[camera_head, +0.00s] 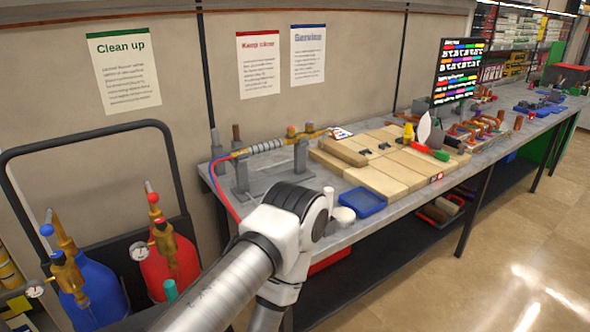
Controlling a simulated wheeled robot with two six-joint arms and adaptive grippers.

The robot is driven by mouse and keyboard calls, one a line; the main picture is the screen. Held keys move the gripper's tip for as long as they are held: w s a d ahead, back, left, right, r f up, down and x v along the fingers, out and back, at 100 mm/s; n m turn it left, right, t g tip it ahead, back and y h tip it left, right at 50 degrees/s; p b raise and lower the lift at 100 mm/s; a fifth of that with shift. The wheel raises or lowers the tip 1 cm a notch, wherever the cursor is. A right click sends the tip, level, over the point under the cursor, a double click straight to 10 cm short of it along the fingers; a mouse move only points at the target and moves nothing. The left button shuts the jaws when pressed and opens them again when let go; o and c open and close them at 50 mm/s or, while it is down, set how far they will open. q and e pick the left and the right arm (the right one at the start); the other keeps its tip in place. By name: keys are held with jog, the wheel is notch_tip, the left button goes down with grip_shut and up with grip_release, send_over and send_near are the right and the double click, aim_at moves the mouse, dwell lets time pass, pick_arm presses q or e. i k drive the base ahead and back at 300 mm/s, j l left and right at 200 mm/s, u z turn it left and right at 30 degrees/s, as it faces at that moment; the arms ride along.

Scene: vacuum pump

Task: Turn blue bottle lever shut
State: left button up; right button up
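The blue bottle (88,292) stands in a black-framed cart at the lower left. A brass valve (68,274) sits on top of it, with a blue knob (47,230) and a small round gauge (34,291). I cannot tell the lever's setting from this view. A red bottle (172,268) with a similar brass valve (163,238) stands to its right. One of my arms, white and grey, rises from the bottom edge to the right of the bottles and bends down again. Neither of my grippers shows.
The cart's black frame (168,140) rises behind the bottles. A grey workbench (405,205) runs right, with wooden blocks (385,180), a blue tray (362,202) and a red hose (222,196). The floor at right (490,265) is clear.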

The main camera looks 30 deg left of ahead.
aim_at(47, 230)
jog(key=u, duration=2.5)
